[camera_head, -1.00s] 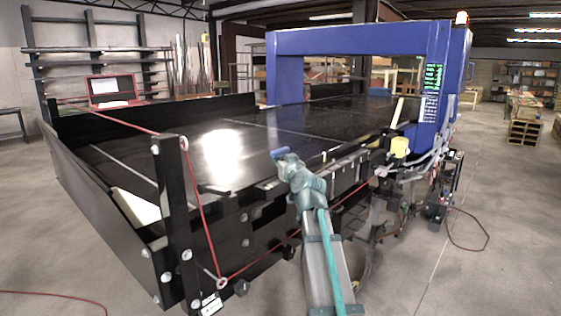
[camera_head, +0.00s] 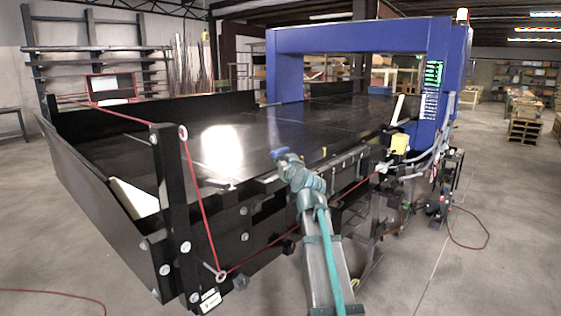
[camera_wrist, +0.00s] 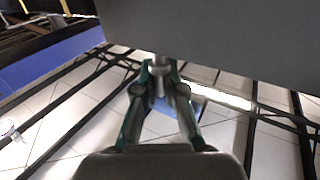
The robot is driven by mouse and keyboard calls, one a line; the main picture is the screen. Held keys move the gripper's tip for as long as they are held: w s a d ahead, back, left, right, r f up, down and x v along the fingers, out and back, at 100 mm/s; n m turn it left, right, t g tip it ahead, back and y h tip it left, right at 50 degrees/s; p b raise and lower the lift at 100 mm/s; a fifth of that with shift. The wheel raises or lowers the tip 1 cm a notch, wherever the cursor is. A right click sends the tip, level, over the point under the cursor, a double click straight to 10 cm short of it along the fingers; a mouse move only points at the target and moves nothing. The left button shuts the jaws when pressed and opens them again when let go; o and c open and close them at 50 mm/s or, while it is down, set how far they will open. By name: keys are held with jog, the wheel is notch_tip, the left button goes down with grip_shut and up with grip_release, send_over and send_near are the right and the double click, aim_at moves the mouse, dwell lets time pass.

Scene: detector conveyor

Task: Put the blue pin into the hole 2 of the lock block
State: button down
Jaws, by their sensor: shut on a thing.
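My gripper (camera_wrist: 160,72) is in the wrist view, its two green-grey fingers drawn together. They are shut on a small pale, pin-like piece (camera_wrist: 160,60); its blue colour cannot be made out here. A broad grey surface (camera_wrist: 215,35) fills the top of that view, very close to the fingertips. A small blue patch (camera_wrist: 190,104) shows behind the right finger; I cannot tell what it is. In the head view a small blue shape (camera_head: 280,153) shows at the end of my arm, beside the conveyor edge. I cannot make out the lock block or hole 2.
The black conveyor (camera_head: 270,135) stretches away to a blue detector arch (camera_head: 355,45). A red cord (camera_head: 203,205) runs along its near side.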

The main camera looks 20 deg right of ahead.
jog(key=shift+f+b, duration=0.55)
jog(key=shift+f, duration=0.1)
jog(key=c, duration=1.2)
grip_release()
jog(key=shift+r, duration=0.1)
jog(key=s+a, duration=0.1)
jog(key=s, duration=1.1)
